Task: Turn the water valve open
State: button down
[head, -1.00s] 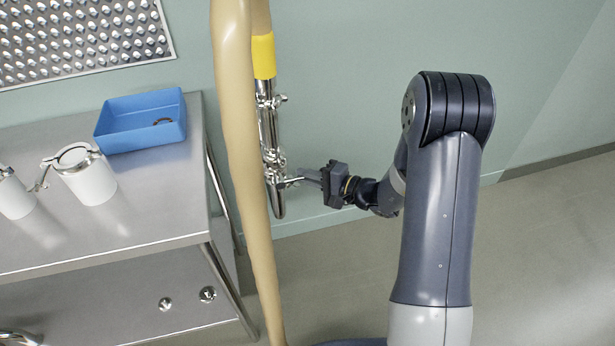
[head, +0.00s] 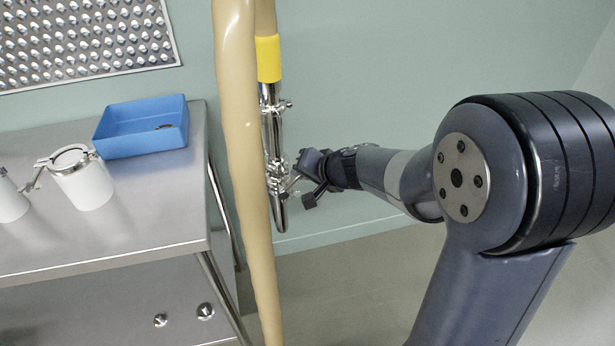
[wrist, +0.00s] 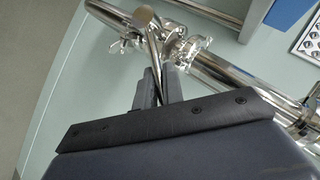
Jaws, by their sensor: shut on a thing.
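The water valve (head: 272,172) sits low on a shiny steel pipe (head: 270,130) in front of the wall, below a yellow band (head: 268,58). My gripper also shows in the head view (head: 308,185), just right of the pipe and tilted. It is shut on the lever. The far end of the lever is hidden between the fingers and behind the gripper body.
A steel table (head: 140,225) at left holds a blue bin (head: 145,140) and a white container (head: 88,185). The floor and wall right of the pipe are clear apart from my arm.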

aim_at(283, 189)
jog(key=shift+s+a+r+n+h+p, duration=0.25)
jog(key=shift+a+r+n+h+p, duration=0.25)
jog(key=shift+p, duration=0.4)
jog(key=h+p, duration=0.1)
jog(key=p, duration=0.1)
jog(key=a+p, duration=0.1)
jog(key=p, duration=0.1)
jog(key=shift+s+r+n+h, duration=0.15)
jog(key=shift+r+n+h, duration=0.15)
jog(key=shift+h, duration=0.1)
jog(key=h+p, duration=0.1)
jog(key=p, duration=0.3)
jog(key=a+n+p, duration=0.1)
jog(key=p, duration=0.3)
jog(key=shift+s+a+r+t+h, duration=0.15)
jog(key=shift+s+r+t+h, duration=0.05)
jog(key=shift+r+t+h, duration=0.2)
jog(key=p, duration=0.3)
jog(key=a+h+p, duration=0.1)
jog(key=p, duration=0.2)
jog(key=shift+s+f+n, duration=0.1)
jog(key=shift+f+n, duration=0.05)
jog(key=shift+n, duration=0.15)
jog(key=shift+t+p, duration=0.3)
jog(key=shift+p, duration=0.25)
jog(key=shift+s+a+f+h+p, duration=0.1)
jog(key=shift+f+h+p, duration=0.15)
jog(key=shift+h+p, duration=0.25)
